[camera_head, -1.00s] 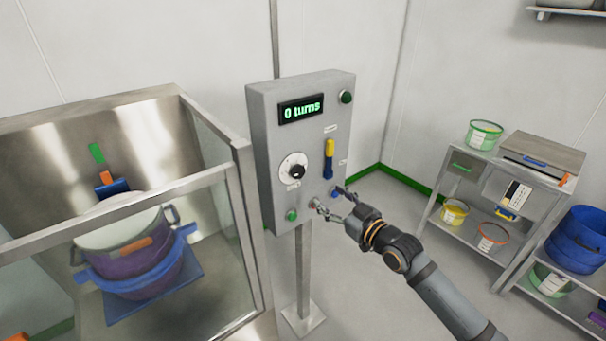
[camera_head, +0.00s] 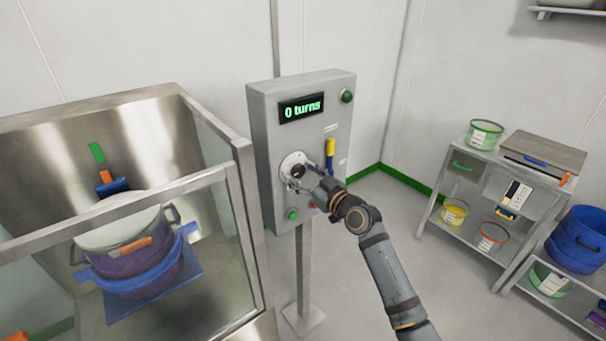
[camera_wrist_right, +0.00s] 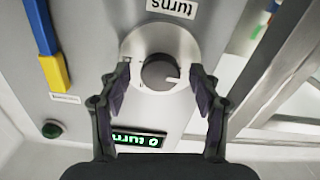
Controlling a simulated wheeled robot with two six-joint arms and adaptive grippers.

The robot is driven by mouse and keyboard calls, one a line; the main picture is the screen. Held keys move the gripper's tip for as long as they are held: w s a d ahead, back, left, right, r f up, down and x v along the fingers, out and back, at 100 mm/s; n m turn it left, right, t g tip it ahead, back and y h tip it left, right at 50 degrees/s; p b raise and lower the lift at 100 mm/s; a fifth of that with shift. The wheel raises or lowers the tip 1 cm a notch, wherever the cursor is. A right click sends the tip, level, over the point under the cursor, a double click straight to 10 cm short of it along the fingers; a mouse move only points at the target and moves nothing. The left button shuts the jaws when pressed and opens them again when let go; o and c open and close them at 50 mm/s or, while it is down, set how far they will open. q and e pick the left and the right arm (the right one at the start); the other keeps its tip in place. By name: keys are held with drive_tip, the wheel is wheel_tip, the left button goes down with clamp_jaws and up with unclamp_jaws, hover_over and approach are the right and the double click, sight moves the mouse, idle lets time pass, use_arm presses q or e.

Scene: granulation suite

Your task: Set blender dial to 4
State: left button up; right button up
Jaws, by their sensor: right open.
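The blender dial is a dark round knob with a white pointer mark on a pale round plate; it shows in the right wrist view (camera_wrist_right: 160,72) and partly in the head view (camera_head: 298,171). It sits on the front of a grey control box (camera_head: 264,133). The box's display (camera_head: 301,108) reads "0 turns" in green. My right gripper (camera_head: 308,175) is in front of the dial. In the right wrist view its open fingers (camera_wrist_right: 160,82) stand on either side of the knob, with a gap on each side. My left gripper is not in view.
A yellow and blue lever (camera_head: 331,150) is right of the dial. Green buttons (camera_head: 347,96) and (camera_head: 292,214) are on the box. A glass-sided steel enclosure (camera_head: 243,190) holding a purple vessel (camera_head: 128,257) stands left. Shelves with several tubs (camera_head: 484,133) stand right.

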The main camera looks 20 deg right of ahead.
drive_tip(key=c, duration=1.2)
drive_tip(key=shift+o, duration=0.2)
drive_tip(key=m+p, duration=0.1)
drive_tip(key=m, duration=0.4)
drive_tip(key=shift+m, duration=0.4)
drive_tip(key=m+p, duration=0.2)
drive_tip(key=m, duration=0.3)
drive_tip(key=shift+m, duration=0.4)
